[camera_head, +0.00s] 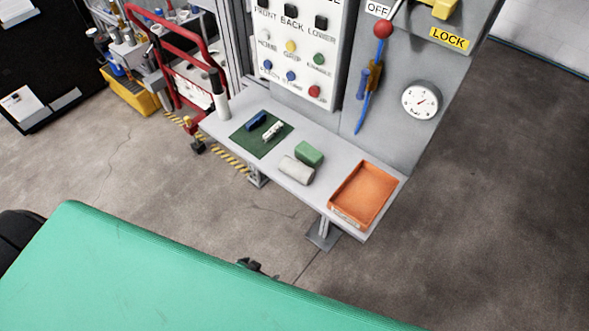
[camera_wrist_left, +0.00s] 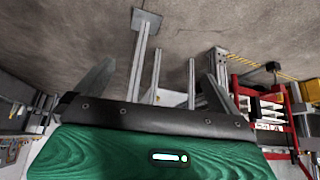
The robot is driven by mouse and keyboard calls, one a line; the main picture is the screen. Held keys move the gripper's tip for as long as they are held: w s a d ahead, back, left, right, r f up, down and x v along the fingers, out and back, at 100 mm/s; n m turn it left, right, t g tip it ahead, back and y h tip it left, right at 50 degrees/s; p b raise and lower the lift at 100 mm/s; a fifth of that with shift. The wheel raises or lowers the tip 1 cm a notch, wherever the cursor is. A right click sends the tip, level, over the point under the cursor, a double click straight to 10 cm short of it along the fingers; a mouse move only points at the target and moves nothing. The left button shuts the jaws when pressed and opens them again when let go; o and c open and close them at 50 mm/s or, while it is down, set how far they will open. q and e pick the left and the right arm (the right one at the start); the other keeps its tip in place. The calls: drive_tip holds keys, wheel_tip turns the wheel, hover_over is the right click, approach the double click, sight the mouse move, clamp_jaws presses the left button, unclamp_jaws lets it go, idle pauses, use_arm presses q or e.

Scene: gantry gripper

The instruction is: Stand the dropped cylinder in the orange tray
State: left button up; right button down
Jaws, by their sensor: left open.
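A pale grey cylinder (camera_head: 296,170) lies on its side on the narrow grey shelf, in front of a green block. The orange tray (camera_head: 343,216) sits at the shelf's right end and looks empty. My left gripper (camera_head: 258,268) shows in the head view only as a small dark part past the green edge at the bottom. In the left wrist view its two fingers (camera_wrist_left: 158,75) are spread wide with nothing between them. The cylinder and tray cannot be made out in that view. My right gripper is not in view.
The green block (camera_head: 309,153) touches or nearly touches the cylinder. A dark green mat (camera_head: 245,142) with a blue and a white item lies left. A control panel (camera_head: 296,50) rises behind. Floor in front is open.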

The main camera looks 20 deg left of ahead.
use_arm(q)
drive_tip(key=w+d+r+t, duration=0.15)
drive_tip(key=w+r, duration=0.25)
drive_tip(key=r, duration=0.4)
drive_tip(key=w+r+t, duration=0.2)
drive_tip(key=w+r, duration=0.3)
drive_tip(key=r, duration=0.2)
drive_tip(key=t+h, duration=0.2)
drive_tip(key=t, duration=0.1)
approach(295, 167)
drive_tip(key=shift+m, duration=0.3)
drive_tip(key=x, duration=0.5)
drive_tip(key=p+x, duration=0.1)
drive_tip(key=x, duration=0.1)
drive_tip(key=shift+w+f, duration=0.1)
drive_tip(key=shift+f, duration=0.25)
drive_tip(key=shift+w+d+p, duration=0.1)
drive_tip(key=shift+w+p, duration=0.25)
drive_tip(key=shift+w, duration=0.1)
drive_tip(key=p+x, duration=0.1)
drive_tip(key=x, duration=0.2)
drive_tip(key=shift+w+d, duration=0.1)
drive_tip(key=shift+w+d+f, duration=0.15)
drive_tip(key=shift+w+f, duration=0.1)
drive_tip(key=shift+w, duration=0.3)
drive_tip(key=c, duration=1.1)
